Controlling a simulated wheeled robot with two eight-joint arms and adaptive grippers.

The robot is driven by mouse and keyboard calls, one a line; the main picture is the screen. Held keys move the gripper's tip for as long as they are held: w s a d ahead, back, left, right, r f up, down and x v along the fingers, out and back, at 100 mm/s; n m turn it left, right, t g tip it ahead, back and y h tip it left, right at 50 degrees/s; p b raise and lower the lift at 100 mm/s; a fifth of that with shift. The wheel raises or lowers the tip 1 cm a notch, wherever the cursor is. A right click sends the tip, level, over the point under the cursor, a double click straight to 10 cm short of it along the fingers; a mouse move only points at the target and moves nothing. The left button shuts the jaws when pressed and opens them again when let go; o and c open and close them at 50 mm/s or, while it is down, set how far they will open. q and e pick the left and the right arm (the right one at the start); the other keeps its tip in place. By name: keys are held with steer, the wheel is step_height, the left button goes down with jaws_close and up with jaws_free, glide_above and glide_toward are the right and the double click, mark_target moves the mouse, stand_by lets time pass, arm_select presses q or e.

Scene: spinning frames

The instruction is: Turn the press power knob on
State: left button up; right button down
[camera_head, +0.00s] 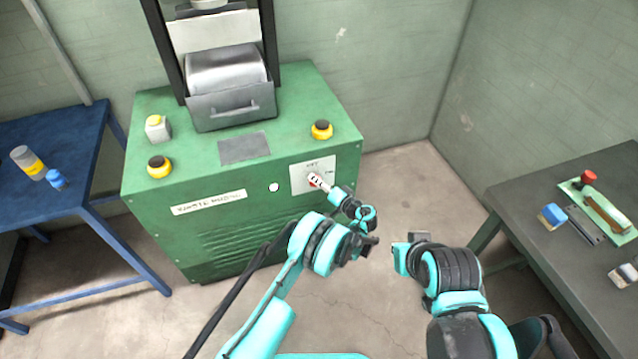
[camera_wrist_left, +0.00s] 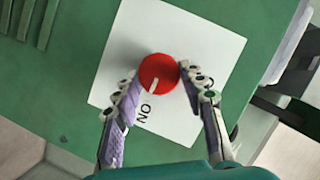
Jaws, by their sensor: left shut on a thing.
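The red press power knob (camera_wrist_left: 158,72) sits on a white square label plate (camera_wrist_left: 190,35) on the green press (camera_head: 230,235). Its white pointer line lies towards the ON lettering in the left wrist view. My left gripper (camera_head: 319,182) is at the plate (camera_head: 300,180) in the head view. Its fingers are shut on the knob, one on each side, in the left wrist view (camera_wrist_left: 157,76). In the head view the gripper covers most of the knob.
A blue table (camera_head: 60,210) stands at left. A dark table (camera_head: 560,200) with tools stands at right. Bare floor lies between press and right table.

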arm_select(q)
steer(key=o, duration=1.2)
steer(key=shift+c, duration=0.2)
steer(key=v, duration=1.2)
steer(key=shift+f, duration=0.1)
